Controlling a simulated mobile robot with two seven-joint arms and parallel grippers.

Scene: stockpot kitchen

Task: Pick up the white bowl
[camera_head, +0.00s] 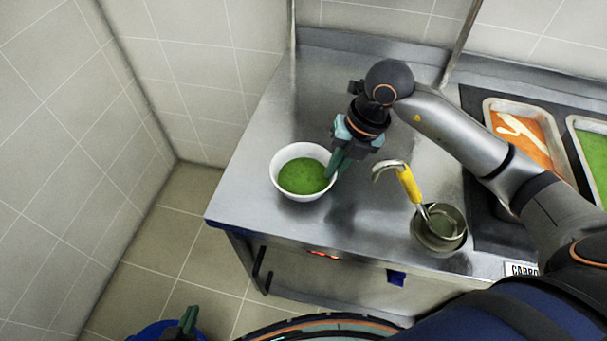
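The white bowl (276,165) stands upright on the steel counter, left of the middle of the view, with green soup (303,177) in it. My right gripper (335,166) is at the bowl's right rim, its green fingers pointing down and close together. The fingers overlap the rim in this view, and I cannot tell whether they grip it. My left gripper (188,320) shows only in part at the bottom left edge, low and well away from the bowl.
A small steel pot (440,241) holding a ladle with a yellow handle (409,184) stands right of the bowl. Trays of orange (535,155) and green (593,150) food are at the right. The counter (290,110) is clear behind the bowl. A tiled wall is at the left.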

